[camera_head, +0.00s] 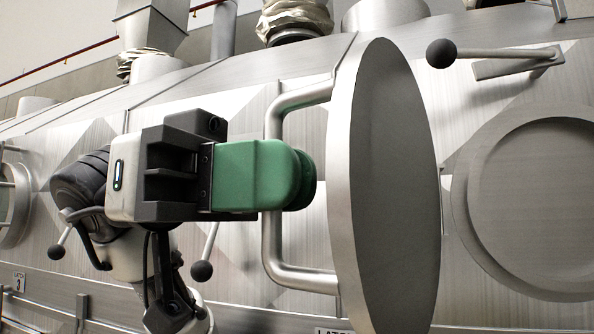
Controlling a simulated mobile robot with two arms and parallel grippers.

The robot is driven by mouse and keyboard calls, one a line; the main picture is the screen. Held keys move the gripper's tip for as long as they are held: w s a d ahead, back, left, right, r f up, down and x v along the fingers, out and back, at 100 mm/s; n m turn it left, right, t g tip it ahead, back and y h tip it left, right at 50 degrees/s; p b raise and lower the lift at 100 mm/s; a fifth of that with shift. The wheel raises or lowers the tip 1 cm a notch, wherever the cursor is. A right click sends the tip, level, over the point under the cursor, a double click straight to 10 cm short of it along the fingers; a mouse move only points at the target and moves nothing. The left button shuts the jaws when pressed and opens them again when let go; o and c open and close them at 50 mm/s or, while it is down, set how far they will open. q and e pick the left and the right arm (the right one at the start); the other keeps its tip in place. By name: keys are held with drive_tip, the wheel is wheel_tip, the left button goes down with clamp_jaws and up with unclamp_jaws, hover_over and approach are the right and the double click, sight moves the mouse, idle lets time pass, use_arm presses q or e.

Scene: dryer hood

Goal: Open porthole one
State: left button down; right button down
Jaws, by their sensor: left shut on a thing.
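My left gripper (300,178), with green fingers, is shut on the bar handle (272,235) of a round metal porthole door (395,190). The handle is a grey bracket-shaped bar on the door's left face. The door stands out from the hood wall at a steep angle, with its broad grey face toward the right. A round, rimmed porthole area (540,200) shows on the wall to the right of the door. I cannot read a porthole number. My right gripper is not in view.
A black-knobbed lever (440,53) sticks out at the upper right, close to the door. Another black knob (201,270) hangs below my left gripper, and a third (57,252) is at the left. Pipes rise along the top.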

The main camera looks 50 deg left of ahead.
use_arm(q)
drive_tip(key=shift+a+r, duration=0.1)
drive_tip(key=shift+a, duration=0.3)
drive_tip(key=c, duration=1.2)
unclamp_jaws()
drive_tip(key=shift+c, duration=0.2)
drive_tip(key=shift+o, duration=0.3)
drive_tip(key=b+v, duration=0.2)
drive_tip(key=v, duration=0.8)
drive_tip(key=shift+a, duration=0.3)
